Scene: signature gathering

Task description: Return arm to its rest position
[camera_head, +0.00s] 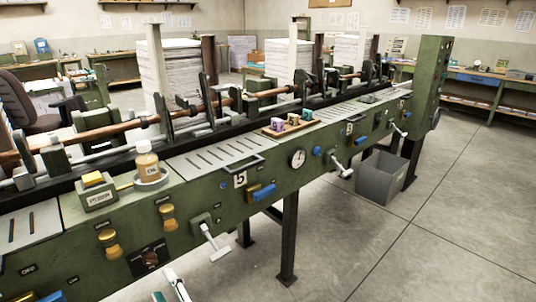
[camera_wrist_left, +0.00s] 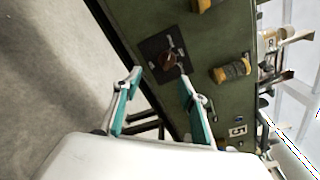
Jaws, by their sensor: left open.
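My left gripper (camera_head: 167,285) shows at the bottom edge of the head view, only its fingertips in frame, below the front panel of the green machine (camera_head: 75,245). In the left wrist view, my left gripper (camera_wrist_left: 160,78) is open, with two teal-padded fingers apart and nothing between them. A dark plate with a brown rotary knob (camera_head: 150,258) is on the panel just above the fingers. The knob also shows in the left wrist view (camera_wrist_left: 171,57), beyond the fingertips; a gap seems to lie between. The rest of the left arm is hidden. My right gripper is not in view.
The machine's top holds an amber bottle (camera_head: 146,160) in a round holder, a yellow-topped box (camera_head: 95,190) and a wooden tray (camera_head: 291,129) with small coloured items. White-handled levers (camera_head: 214,243) stick out in front. A grey bin (camera_head: 381,178) stands on otherwise open floor at right.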

